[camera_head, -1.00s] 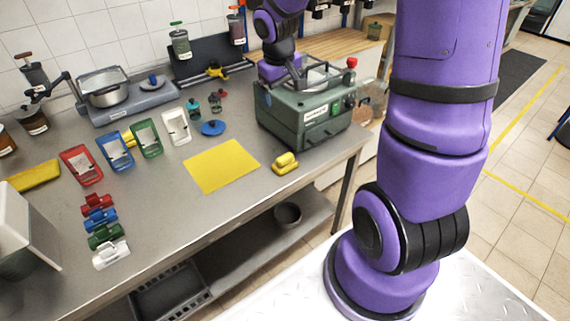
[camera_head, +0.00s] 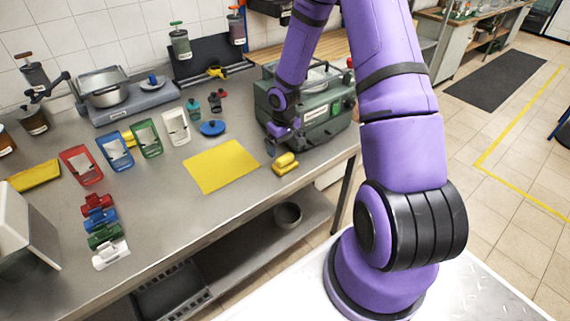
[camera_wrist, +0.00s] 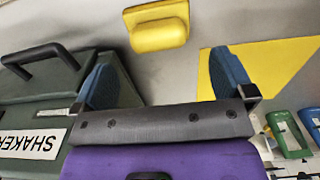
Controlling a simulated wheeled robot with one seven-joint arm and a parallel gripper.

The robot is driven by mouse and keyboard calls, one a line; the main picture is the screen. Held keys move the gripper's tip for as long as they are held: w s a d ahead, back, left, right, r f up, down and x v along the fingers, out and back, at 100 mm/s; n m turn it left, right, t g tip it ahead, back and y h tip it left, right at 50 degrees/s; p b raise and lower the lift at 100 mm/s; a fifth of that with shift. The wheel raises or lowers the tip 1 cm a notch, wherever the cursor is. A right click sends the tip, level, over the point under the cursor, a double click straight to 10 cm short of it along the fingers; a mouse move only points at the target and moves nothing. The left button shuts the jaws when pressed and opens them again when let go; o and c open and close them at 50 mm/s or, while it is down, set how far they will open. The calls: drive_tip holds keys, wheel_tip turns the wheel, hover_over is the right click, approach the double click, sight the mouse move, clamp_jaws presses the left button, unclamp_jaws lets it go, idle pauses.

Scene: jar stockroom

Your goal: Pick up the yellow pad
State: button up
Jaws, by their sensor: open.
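The yellow pad (camera_head: 285,163), a small block with a raised grip on top, lies on the steel bench near its front edge, just right of a flat yellow sheet (camera_head: 221,166). In the wrist view the pad (camera_wrist: 158,26) is at top centre, beyond the fingertips, and the sheet (camera_wrist: 285,58) is at the right. My gripper (camera_wrist: 166,78) is open with nothing between its blue-faced fingers. In the head view it hangs low beside the green machine, just behind the pad, apart from it as far as I can tell.
The green shaker machine (camera_head: 310,115) stands close to the right of my gripper; its handle (camera_wrist: 45,58) shows in the wrist view. Coloured clips (camera_head: 103,232) sit at front left.

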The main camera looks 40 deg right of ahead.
sight(286, 157)
drive_tip(key=shift+s+d+f, duration=0.1)
drive_tip(key=shift+s+f, duration=0.05)
drive_tip(key=shift+f, duration=3.75)
drive_tip(key=c, duration=0.7)
drive_tip(key=shift+r, duration=0.1)
drive_tip(key=shift+r, duration=0.45)
drive_tip(key=r, duration=0.2)
drive_tip(key=shift+s+r, duration=0.3)
drive_tip(key=s+a, duration=0.1)
drive_tip(key=s, duration=0.4)
drive_tip(key=s+a+r, duration=0.1)
drive_tip(key=s+a, duration=0.1)
drive_tip(key=s, duration=0.2)
drive_tip(key=s+a, duration=0.1)
drive_tip(key=s, duration=0.4)
drive_tip(key=shift+s+a+r, duration=0.15)
drive_tip(key=shift+s, duration=0.2)
